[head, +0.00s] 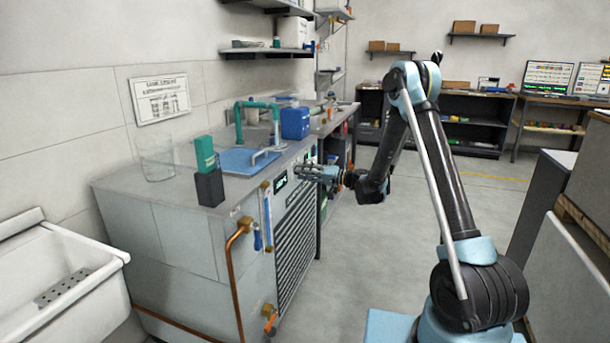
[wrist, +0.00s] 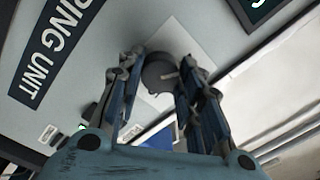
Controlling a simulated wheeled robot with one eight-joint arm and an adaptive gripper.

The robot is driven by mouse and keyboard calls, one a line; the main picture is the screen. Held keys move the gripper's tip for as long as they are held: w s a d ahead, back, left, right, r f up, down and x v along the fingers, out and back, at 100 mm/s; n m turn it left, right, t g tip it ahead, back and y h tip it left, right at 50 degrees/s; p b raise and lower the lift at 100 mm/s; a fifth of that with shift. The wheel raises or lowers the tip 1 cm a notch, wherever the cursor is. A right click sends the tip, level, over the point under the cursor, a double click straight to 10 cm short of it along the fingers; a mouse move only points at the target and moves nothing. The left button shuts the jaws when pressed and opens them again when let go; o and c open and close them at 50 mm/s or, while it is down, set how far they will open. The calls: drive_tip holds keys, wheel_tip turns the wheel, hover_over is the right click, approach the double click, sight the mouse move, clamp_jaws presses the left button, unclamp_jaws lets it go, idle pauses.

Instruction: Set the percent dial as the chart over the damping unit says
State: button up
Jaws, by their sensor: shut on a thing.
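The damping unit (head: 190,235) is a grey cabinet against the left wall, with a vented front. The chart (head: 160,98) hangs on the wall above it; its print is too small to read. My gripper (head: 305,173) is at the top of the cabinet's front face. In the wrist view, my gripper (wrist: 158,85) has its fingers on both sides of a dark round dial (wrist: 158,70) and is shut on it. The dial sits on a pale square plate (wrist: 172,38). Its marks and setting cannot be read. Part of a label (wrist: 45,50) reads "PING UNIT".
A dark display (head: 281,182) is on the cabinet front, left of my gripper. Copper pipes (head: 235,270) run by the cabinet's near corner.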

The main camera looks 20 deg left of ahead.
drive_tip(key=shift+f+n, duration=0.1)
drive_tip(key=shift+n, duration=0.2)
drive_tip(key=o, duration=1.1)
drive_tip(key=shift+c, duration=0.2)
drive_tip(key=shift+d, duration=0.1)
drive_tip(key=d, duration=1.1)
drive_tip(key=shift+s+d+f, duration=0.15)
drive_tip(key=shift+s+d, duration=0.25)
